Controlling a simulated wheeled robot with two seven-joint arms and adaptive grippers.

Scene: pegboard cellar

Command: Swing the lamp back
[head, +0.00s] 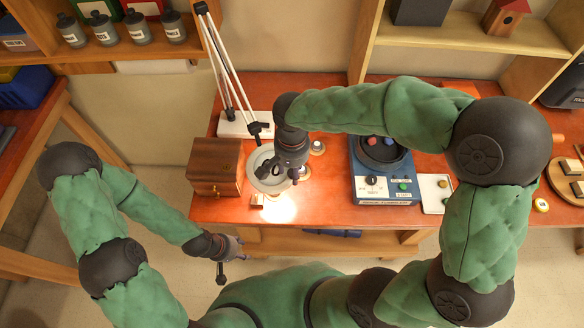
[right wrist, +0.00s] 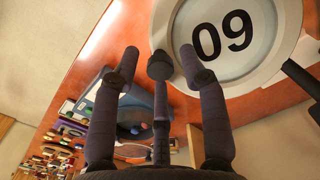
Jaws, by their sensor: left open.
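The lamp has a white base (head: 232,126) at the back of the red bench, thin pale arms (head: 226,70) and a round white ring head (head: 258,180). In the right wrist view the head's ring (right wrist: 280,78) fills the upper right, with "09" showing inside it. My right gripper (head: 276,171) is over the right side of the head and partly hides it. Its dark fingers (right wrist: 160,60) are spread beside and in front of the rim; I cannot tell whether they touch it. My left gripper (head: 226,262) is open and empty, in front of the bench.
A wooden box (head: 215,167) stands left of the lamp head. A blue device (head: 385,190) and a white tray (head: 436,205) are to the right. Shelves (head: 470,35) rise behind. Light falls on the bench below the head.

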